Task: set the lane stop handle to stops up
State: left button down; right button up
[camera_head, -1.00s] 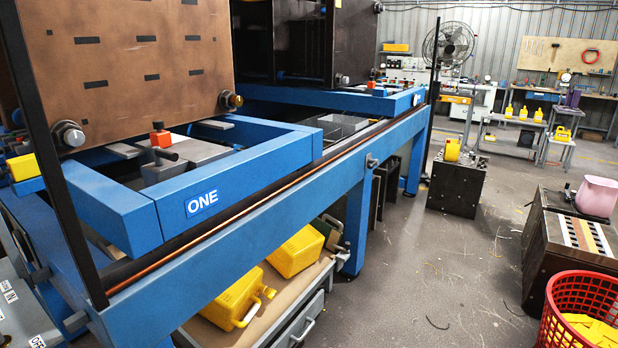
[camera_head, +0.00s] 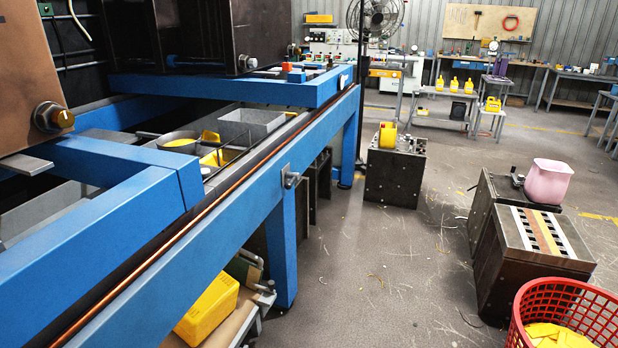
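Neither of my grippers is in view. No part is labelled as the lane stop handle, so I cannot tell which one it is. A grey knob-like fitting (camera_head: 289,178) sticks out of the side of the long blue rail (camera_head: 215,238). A small orange-red part (camera_head: 288,67) sits at the far blue frame (camera_head: 230,90), too small to read its setting.
A red basket (camera_head: 565,312) fills the lower right. The floor between is clear.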

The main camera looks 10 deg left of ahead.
aim_at(295, 176)
jog(key=i+j, duration=0.1)
jog(key=i, duration=0.45)
jog(key=i+z, duration=0.1)
jog(key=i, duration=0.45)
jog(key=i+j, duration=0.2)
jog(key=i, duration=0.35)
